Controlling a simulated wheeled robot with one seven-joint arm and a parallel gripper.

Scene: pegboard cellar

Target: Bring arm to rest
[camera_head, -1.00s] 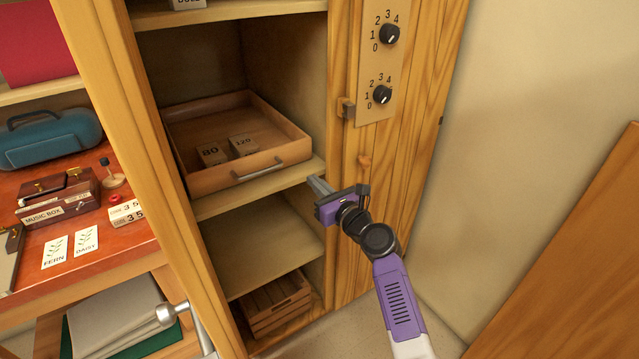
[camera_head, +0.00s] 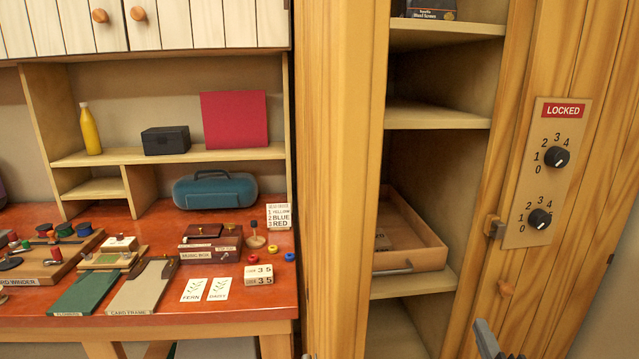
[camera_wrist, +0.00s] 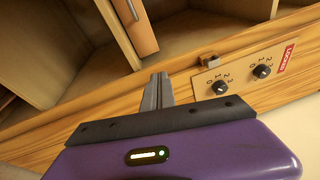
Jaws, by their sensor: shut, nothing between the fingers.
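My gripper (camera_head: 487,342) shows only its fingertips at the bottom edge of the head view, in front of the cabinet's right side. In the wrist view my gripper (camera_wrist: 158,92) has its two fingers together with nothing between them. The fingers point toward the wooden cabinet frame and look apart from it, though the exact gap is hard to tell. The rest of my arm is below the head view.
An open cabinet holds a wooden drawer tray (camera_head: 430,240) on a shelf. A panel (camera_head: 560,130) marked LOCKED with two dials is at the right. A red-topped workbench (camera_head: 150,328) at the left carries a music box (camera_head: 205,243), cards and a blue case (camera_head: 215,190).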

